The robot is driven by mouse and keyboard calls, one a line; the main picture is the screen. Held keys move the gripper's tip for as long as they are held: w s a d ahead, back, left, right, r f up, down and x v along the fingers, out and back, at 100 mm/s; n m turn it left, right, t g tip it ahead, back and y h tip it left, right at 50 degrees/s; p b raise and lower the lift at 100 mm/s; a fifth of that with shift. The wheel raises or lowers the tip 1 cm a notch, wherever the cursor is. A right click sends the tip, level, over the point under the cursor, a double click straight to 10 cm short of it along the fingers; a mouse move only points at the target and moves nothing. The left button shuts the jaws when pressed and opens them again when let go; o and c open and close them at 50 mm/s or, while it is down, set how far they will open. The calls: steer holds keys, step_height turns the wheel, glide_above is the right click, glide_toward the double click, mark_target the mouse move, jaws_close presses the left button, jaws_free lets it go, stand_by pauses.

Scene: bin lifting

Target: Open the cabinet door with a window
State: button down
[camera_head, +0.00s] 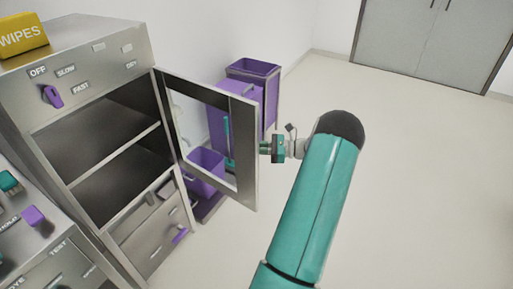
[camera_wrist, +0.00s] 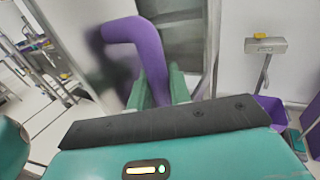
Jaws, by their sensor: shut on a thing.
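The cabinet door with a window (camera_head: 246,185) stands swung wide open from the metal cabinet (camera_head: 125,55), hinged on the cabinet's right front edge. Its window shows purple bins behind it. My gripper (camera_head: 268,148) is at the door's free edge in the head view. In the wrist view the purple door handle (camera_wrist: 148,42) runs down between the two green fingers of my gripper (camera_wrist: 158,88), which is shut on it. The handle is hidden in the head view.
The cabinet's open shelves (camera_head: 115,150) look empty. A yellow wipes box (camera_head: 22,35) sits on top. Purple bins (camera_head: 252,70) stand behind the door by the wall. A counter with colored items (camera_head: 30,215) is at left. The floor (camera_head: 410,180) at right is clear.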

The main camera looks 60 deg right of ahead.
stand_by(0.4)
steer(key=c, duration=1.3)
jaws_free()
steer(key=shift+c, duration=0.2)
steer(key=v, duration=1.4)
